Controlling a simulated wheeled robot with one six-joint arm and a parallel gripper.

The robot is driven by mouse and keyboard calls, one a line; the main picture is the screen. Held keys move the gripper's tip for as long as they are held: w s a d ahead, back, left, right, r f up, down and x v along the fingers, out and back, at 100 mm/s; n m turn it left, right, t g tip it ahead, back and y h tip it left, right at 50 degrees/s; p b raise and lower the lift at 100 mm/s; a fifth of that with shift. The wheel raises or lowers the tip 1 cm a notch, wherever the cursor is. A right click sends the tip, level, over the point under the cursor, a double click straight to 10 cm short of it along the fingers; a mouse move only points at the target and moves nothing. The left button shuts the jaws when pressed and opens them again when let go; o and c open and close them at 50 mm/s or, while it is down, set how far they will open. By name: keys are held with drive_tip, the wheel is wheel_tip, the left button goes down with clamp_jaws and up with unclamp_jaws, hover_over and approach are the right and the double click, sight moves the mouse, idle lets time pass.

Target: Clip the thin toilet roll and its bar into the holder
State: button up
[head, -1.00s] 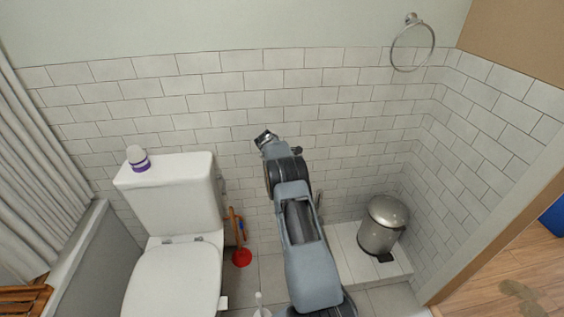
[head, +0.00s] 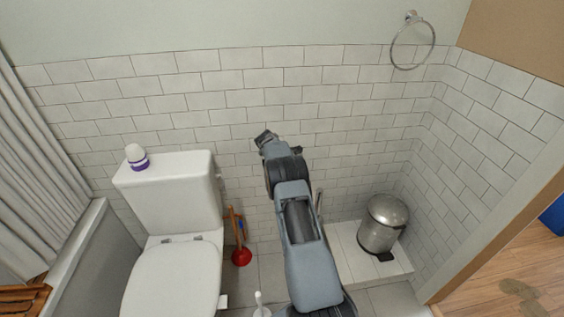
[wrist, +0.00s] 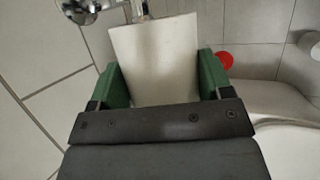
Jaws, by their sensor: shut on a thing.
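The thin toilet roll (wrist: 155,60) shows in the wrist view as a pale, nearly rectangular shape between the two green fingers of my gripper (wrist: 160,76). My gripper is shut on it. A chrome fitting (wrist: 82,10), which looks like the holder, is on the tiled wall just beyond the roll, at the upper left. A thin chrome piece (wrist: 140,9) shows at the roll's far edge; I cannot tell whether it is the bar or part of the holder, or whether they touch. In the head view, my arm hides the roll and the holder.
The toilet (head: 172,205) stands left of my arm, with a purple-and-white container (head: 137,158) on its tank. A plunger (head: 241,256) stands between toilet and arm. A steel bin (head: 384,225) stands at the right. A towel ring (head: 413,45) hangs high on the wall.

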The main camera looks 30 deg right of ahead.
drive_tip(key=shift+f, duration=0.35)
idle(0.5)
drive_tip(key=o, duration=1)
drive_tip(key=v, duration=1.4)
